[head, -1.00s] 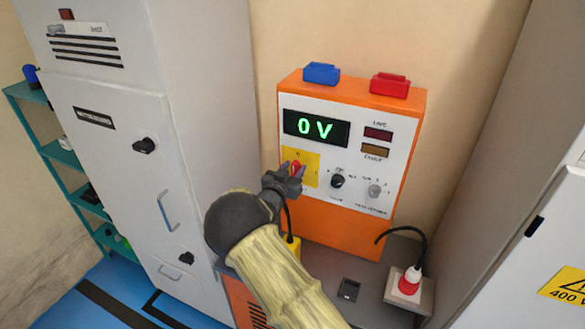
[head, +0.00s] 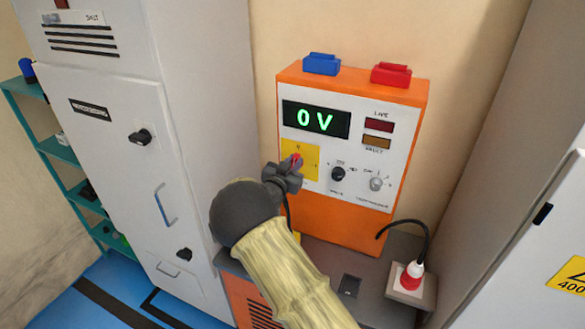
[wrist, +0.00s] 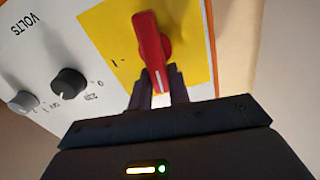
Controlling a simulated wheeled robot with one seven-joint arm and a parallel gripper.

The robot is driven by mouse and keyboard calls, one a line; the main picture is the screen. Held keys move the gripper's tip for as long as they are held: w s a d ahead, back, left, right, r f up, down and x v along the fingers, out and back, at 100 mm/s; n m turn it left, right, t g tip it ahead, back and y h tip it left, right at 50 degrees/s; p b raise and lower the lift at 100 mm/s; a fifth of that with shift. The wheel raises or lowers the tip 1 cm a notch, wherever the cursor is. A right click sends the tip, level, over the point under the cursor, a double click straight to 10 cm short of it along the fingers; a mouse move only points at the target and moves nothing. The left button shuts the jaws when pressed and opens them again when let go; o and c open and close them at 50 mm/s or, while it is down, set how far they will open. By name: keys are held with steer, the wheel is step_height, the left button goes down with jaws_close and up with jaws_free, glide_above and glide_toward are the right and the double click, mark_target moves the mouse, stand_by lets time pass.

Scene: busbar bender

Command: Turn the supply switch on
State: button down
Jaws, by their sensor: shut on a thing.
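The supply unit (head: 350,222) is an orange box with a white front panel; its display (head: 316,120) reads 0 V. The supply switch is a red rotary handle (wrist: 152,50) on a yellow plate (wrist: 100,38) at the panel's left. In the head view the red handle (head: 296,158) is mostly covered by my gripper (head: 290,170). In the wrist view my gripper (wrist: 160,90) is shut on the lower end of the red handle, a finger on each side. The handle's white-marked end lies between the fingers. The LIVE lamp (head: 379,125) and the FAULT lamp (head: 377,142) look dark.
A black knob (head: 338,174) and a grey knob (head: 377,184) sit right of the switch. Blue (head: 321,64) and red (head: 391,75) terminals are on top. Grey cabinets flank the unit closely.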

steer(key=f+m+b, duration=0.1)
steer(key=m+b, duration=0.3)
steer(key=b, duration=0.4)
steer(key=d+m+b, duration=0.1)
steer(key=m+b, duration=0.4)
steer(key=b, duration=0.2)
steer(key=d+f+m+b, duration=0.1)
steer(key=m+b, duration=0.3)
steer(key=b, duration=0.4)
steer(key=shift+s+f+b, duration=0.3)
steer(key=shift+s+b, duration=0.05)
steer(key=m+b, duration=0.3)
steer(key=shift+f, duration=0.1)
steer(key=shift+m+b, duration=0.3)
steer(key=shift+b, duration=0.15)
steer(key=c, duration=1.3)
jaws_free()
